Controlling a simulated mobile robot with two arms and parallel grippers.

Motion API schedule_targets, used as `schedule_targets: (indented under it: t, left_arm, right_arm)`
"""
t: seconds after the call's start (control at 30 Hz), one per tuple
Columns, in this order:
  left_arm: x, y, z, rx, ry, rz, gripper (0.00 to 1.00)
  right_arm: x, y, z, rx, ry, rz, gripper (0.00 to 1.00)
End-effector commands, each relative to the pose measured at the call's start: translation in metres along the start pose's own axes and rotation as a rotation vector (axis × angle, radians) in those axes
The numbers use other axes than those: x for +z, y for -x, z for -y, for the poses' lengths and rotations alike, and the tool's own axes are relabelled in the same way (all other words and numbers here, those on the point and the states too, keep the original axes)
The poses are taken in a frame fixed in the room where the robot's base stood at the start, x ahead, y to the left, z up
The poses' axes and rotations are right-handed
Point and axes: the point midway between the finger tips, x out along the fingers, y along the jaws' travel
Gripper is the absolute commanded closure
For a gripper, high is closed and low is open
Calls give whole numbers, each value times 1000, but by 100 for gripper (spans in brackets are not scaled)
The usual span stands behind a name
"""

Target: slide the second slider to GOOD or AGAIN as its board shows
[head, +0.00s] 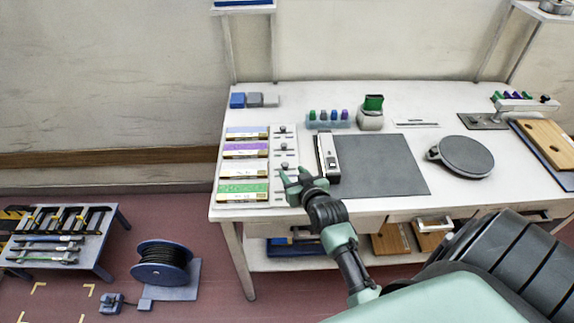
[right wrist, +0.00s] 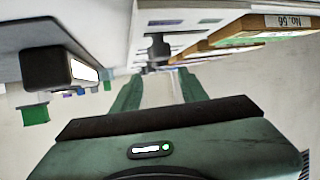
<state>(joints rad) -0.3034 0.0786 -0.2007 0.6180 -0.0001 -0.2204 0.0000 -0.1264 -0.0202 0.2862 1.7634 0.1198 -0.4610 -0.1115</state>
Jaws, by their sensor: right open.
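Several boards lie in a column at the table's left: blue-grey (head: 246,133), purple (head: 245,150), white (head: 243,170) and green (head: 242,193). A light slider panel (head: 293,147) with dark knobs runs along their right side. The second knob from the back (head: 284,148) stands beside the purple board; its lettering is too small to read. My right gripper (head: 293,175) is open and empty over the front part of the panel, covering the frontmost slider. In the right wrist view, a dark knob (right wrist: 158,47) shows beyond the open fingers (right wrist: 159,77). My left gripper is out of view.
A cable reel (head: 162,265) is on the floor.

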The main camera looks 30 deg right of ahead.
Motion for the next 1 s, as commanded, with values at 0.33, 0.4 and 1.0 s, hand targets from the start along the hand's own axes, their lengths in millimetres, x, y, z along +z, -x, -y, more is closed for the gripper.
schedule_targets:
  t: [0.33,0.4,1.0]
  left_arm:
    - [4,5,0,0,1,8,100]
    - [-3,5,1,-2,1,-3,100]
    - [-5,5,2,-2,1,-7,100]
  right_arm:
    - [0,-44,0,0,0,0,57]
    - [-1,-47,0,0,0,-1,57]
    - [0,-48,0,0,1,0,100]
